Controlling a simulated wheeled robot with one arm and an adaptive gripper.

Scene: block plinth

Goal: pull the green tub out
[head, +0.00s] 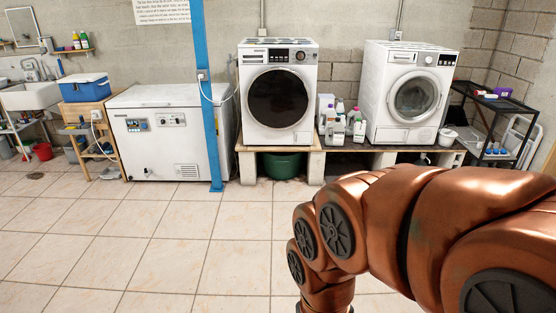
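The green tub (282,165) sits on the floor under the block plinth (315,166), below the left washing machine. Its upper part is in the shadow of the plinth's top board, and plinth blocks stand on both sides of it. My copper-coloured arm comes in from the right and bends down at the bottom of the head view. My gripper is out of view below the frame edge, so its state does not show. The arm is well in front of the tub and apart from it.
Two washing machines (278,95) (408,92) stand on the plinth with several bottles (338,122) between them. A blue post (207,95) and a white chest freezer (165,140) stand left of the tub. The tiled floor (200,235) in front is clear.

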